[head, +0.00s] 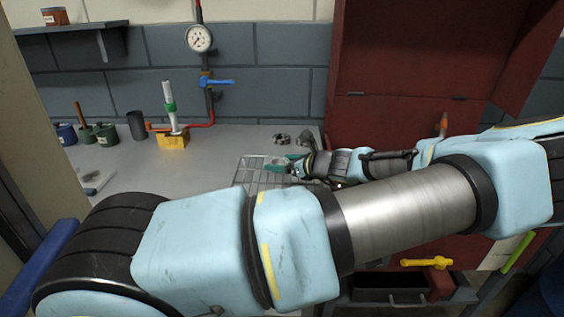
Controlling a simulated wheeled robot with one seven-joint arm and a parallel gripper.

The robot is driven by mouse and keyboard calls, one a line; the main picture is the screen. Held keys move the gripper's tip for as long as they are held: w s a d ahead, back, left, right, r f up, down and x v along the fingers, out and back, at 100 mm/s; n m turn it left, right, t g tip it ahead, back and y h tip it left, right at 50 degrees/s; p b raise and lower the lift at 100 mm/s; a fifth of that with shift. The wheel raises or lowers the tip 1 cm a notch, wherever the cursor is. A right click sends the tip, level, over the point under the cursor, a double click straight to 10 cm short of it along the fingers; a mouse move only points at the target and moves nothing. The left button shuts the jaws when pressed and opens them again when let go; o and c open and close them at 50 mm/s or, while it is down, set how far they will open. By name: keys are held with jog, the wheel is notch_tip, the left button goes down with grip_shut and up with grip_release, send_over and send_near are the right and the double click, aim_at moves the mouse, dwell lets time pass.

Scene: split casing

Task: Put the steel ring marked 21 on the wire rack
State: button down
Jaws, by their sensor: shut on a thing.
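The wire rack (249,178) lies on the grey bench in the middle, partly hidden by my arm. My gripper (281,163), with teal fingers, is low over the rack's back right part. It is shut on a small grey thing, likely a steel ring, mostly hidden by the fingers; no number can be read. Whether it touches the rack cannot be told. Two small dark metal parts, one at the left (281,138) and one at the right (303,137), lie on the bench behind the gripper; no marking is legible on them.
A yellow block with a white and green post (172,140) stands back left, near a dark cup (137,126) and green pots (106,134). A pressure gauge (199,38) and blue-handled valve are on the wall. A red cabinet (400,95) rises at right.

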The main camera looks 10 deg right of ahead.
grip_release()
jog(key=shift+f, duration=0.1)
jog(key=b+v, duration=0.3)
jog(key=v, duration=0.8)
jog(key=shift+s+d+r, duration=0.3)
jog(key=shift+s, duration=0.1)
jog(key=shift+s, duration=0.1)
